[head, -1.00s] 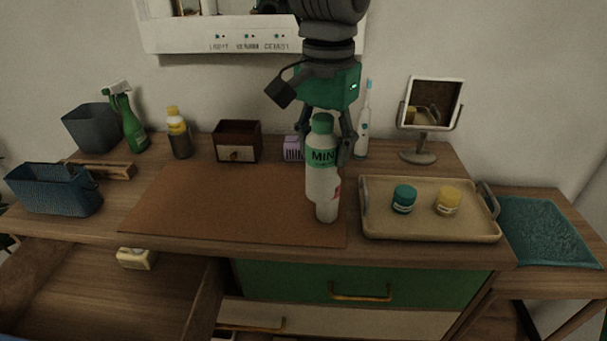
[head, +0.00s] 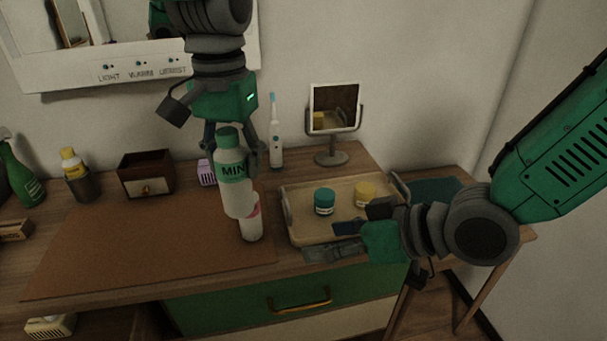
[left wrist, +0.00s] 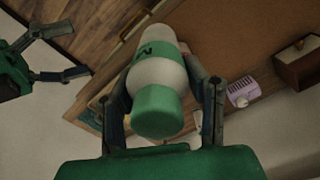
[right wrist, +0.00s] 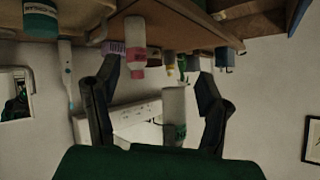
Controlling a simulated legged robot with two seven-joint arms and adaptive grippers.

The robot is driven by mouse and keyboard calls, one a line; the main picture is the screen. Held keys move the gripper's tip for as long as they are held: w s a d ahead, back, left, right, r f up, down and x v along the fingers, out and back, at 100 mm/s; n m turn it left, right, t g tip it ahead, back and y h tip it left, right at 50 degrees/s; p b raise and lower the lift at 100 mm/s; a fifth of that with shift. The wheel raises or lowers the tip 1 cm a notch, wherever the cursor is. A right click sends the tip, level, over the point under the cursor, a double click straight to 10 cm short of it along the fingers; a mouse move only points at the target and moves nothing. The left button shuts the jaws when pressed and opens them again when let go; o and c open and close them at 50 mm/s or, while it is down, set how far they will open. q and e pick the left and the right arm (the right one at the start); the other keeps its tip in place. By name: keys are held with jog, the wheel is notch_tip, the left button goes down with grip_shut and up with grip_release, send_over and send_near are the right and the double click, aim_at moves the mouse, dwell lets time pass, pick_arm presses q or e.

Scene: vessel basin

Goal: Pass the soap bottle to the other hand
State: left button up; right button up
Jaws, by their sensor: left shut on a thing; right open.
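A white bottle with a green cap and a green band reading "MIN" (head: 232,172) is held upright above the brown mat. My left gripper (head: 233,150) comes down from above and is shut on it. The left wrist view shows the bottle's green cap (left wrist: 158,110) between the two fingers. My right gripper (head: 338,240) is open and empty, low in front of the tray, to the right of the held bottle and apart from it. A smaller white bottle with a pink part (head: 251,222) stands just behind the held bottle's lower end, partly hidden; it also shows in the right wrist view (right wrist: 136,45).
A beige tray (head: 290,217) holds a teal jar (head: 324,201) and a yellow jar (head: 365,193). A mirror (head: 334,115) and a toothbrush (head: 275,140) stand behind.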

aim_at(247, 184)
jog(key=a+r+n+y, duration=0.2)
jog(key=a+r+n, duration=0.2)
jog(key=r, duration=0.7)
pick_arm(q)
jog(key=shift+a, duration=0.1)
pick_arm(e)
jog(key=x, duration=1.2)
jog(key=shift+w+a+r, duration=0.1)
jog(key=shift+a+r, duration=0.05)
jog(key=shift+r, duration=0.2)
jog(key=shift+c, duration=0.8)
jog(key=c, duration=1.3)
pick_arm(q)
jog(key=o, duration=1.4)
